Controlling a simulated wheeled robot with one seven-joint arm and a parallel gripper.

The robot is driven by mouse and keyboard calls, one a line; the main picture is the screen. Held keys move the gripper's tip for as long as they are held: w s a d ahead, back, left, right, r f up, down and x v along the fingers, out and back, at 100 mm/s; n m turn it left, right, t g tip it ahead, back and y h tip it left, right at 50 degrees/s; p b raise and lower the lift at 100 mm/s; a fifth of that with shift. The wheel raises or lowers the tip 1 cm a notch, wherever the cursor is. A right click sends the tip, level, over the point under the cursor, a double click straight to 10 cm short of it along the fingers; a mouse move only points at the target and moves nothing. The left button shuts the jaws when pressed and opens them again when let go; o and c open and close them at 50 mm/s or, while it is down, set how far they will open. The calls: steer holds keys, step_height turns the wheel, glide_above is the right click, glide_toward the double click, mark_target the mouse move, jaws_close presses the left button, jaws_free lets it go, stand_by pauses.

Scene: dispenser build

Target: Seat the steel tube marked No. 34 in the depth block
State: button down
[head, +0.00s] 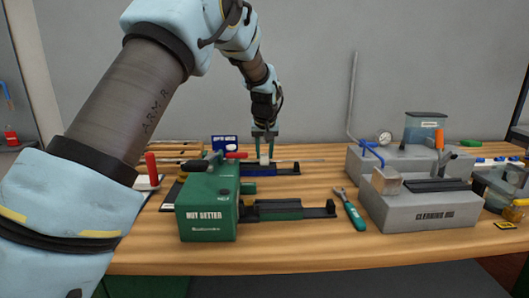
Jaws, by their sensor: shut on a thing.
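My gripper (264,152) points down at the middle of the bench, behind the green nut setter. Its jaws are shut on a small pale, thin piece, which I take to be the steel tube (264,158); its No. 34 marking is too small to read. Just below and behind the nut setter is a low dark blue fixture (285,169), possibly the depth block, with a blue label plate (224,142) to its left that I cannot read clearly. A thin rod-like line runs right from the jaws. Whether the tube touches the fixture cannot be told.
The green nut setter (208,213) stands in front, with a dark rail to its right. A teal-handled wrench (350,210) lies right of it. The grey cleaning jig (425,208) and a gauge (384,138) fill the right side. The wooden bench (320,250) is clear along its front.

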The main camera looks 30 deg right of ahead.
steer(key=shift+f, duration=0.2)
steer(key=shift+w+a, duration=0.15)
steer(key=shift+a, duration=0.15)
steer(key=shift+w+a, duration=0.15)
steer(key=shift+a, duration=0.15)
steer(key=shift+w+a, duration=0.15)
steer(key=shift+a, duration=0.2)
steer(key=shift+w+a, duration=0.15)
steer(key=shift+a, duration=0.2)
steer(key=shift+w+a, duration=0.15)
steer(key=shift+a, duration=0.15)
steer(key=shift+w+a+b, duration=0.3)
steer(key=shift+a, duration=0.35)
steer(key=shift+a, duration=0.1)
